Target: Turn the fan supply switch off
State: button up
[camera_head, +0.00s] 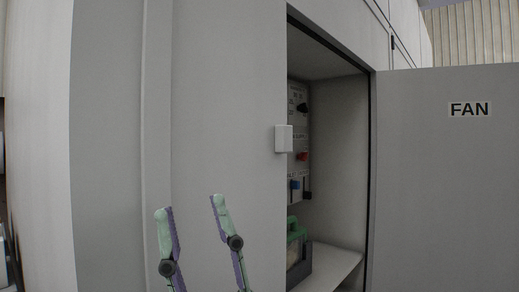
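A grey cabinet compartment stands open on the right, with its door (430,175) swung out and marked "FAN". Inside, on the left wall, a control panel (297,112) shows at a steep angle. It bears a black knob (302,107), a red knob (303,156), a blue switch (295,185) and a black lever (307,190). The panel's lettering is too small to read, so I cannot tell which one is the fan supply switch. My gripper (190,206) is open and empty in front of the closed grey front, left of the opening and lower than the knobs.
A white block (284,139) sits on the opening's left edge and partly hides the panel. A green-handled box (298,252) stands on the compartment's shelf (335,262). The open door bounds the right side. The space before the opening looks clear.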

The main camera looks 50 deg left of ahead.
aim_at(303, 157)
jog(key=i+l+u, duration=0.25)
jog(key=u, duration=0.2)
jog(key=i+l+u, duration=0.1)
jog(key=l+u, duration=0.4)
jog(key=i+l+u, duration=0.1)
jog(key=l+u, duration=0.8)
jog(key=i+l+z, duration=0.15)
jog(key=i+l, duration=0.25)
jog(key=i+j+z, duration=0.1)
jog(key=i, duration=0.4)
jog(key=i+j+z, duration=0.15)
jog(key=i, duration=0.35)
jog(key=j, duration=0.2)
jog(key=i, duration=0.05)
